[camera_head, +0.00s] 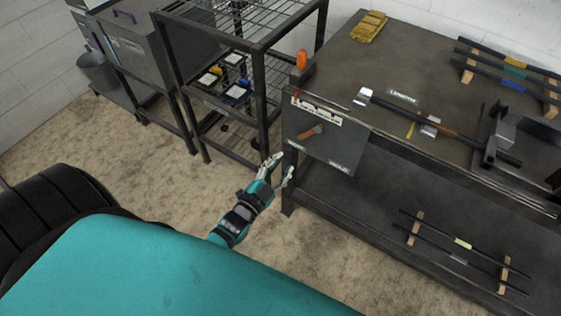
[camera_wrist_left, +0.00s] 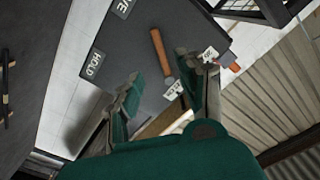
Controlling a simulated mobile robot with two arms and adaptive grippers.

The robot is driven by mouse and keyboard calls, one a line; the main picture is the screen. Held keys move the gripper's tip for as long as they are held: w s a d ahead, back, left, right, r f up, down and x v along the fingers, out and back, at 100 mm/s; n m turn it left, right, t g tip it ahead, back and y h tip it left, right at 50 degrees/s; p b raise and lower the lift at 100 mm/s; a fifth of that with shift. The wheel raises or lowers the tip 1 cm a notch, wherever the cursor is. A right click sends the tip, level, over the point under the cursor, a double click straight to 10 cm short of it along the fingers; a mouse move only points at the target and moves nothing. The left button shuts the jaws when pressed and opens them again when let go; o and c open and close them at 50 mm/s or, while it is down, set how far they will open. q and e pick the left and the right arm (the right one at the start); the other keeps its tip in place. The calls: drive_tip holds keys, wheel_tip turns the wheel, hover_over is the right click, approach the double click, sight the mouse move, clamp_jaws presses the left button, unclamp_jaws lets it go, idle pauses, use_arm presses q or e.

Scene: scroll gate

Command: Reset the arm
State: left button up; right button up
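My left gripper (camera_head: 277,174) is open and empty in front of the workbench's left corner, in the lower middle of the head view. Its two fingers stand apart in the left wrist view (camera_wrist_left: 165,95). Beyond them is a dark panel (camera_head: 338,150) with white labels and a lever with an orange-brown handle (camera_head: 312,131). The handle also shows in the left wrist view (camera_wrist_left: 161,50), past the fingertips and apart from them. A label there reads HOLD. My right gripper is not in view.
The workbench (camera_head: 400,60) carries rods, a clamp-like fixture (camera_head: 495,135) and a yellow block stack (camera_head: 369,26). Its lower shelf holds more rods (camera_head: 465,245). A wire rack (camera_head: 240,80) stands left of the bench. Open floor (camera_head: 120,160) lies at the left.

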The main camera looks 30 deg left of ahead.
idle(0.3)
use_arm(q)
drive_tip(key=s+d+f+n+g, duration=0.1)
drive_tip(key=s+f+g, duration=0.4)
drive_tip(key=f, duration=0.7)
drive_tip(key=s+d+f+n+g, duration=0.1)
drive_tip(key=s+f+n+g, duration=0.15)
drive_tip(key=s+f, duration=0.7)
drive_tip(key=s+f+n+g, duration=0.1)
drive_tip(key=s+f+g, duration=0.3)
drive_tip(key=s+f, duration=0.4)
drive_tip(key=s+f+g, duration=0.5)
drive_tip(key=s+f, duration=0.3)
drive_tip(key=s, duration=0.8)
drive_tip(key=shift+s+f+n+y, duration=0.3)
drive_tip(key=shift+s+f+n, duration=0.05)
drive_tip(key=shift+f, duration=0.05)
drive_tip(key=shift+o, duration=0.3)
drive_tip(key=shift+g, duration=0.25)
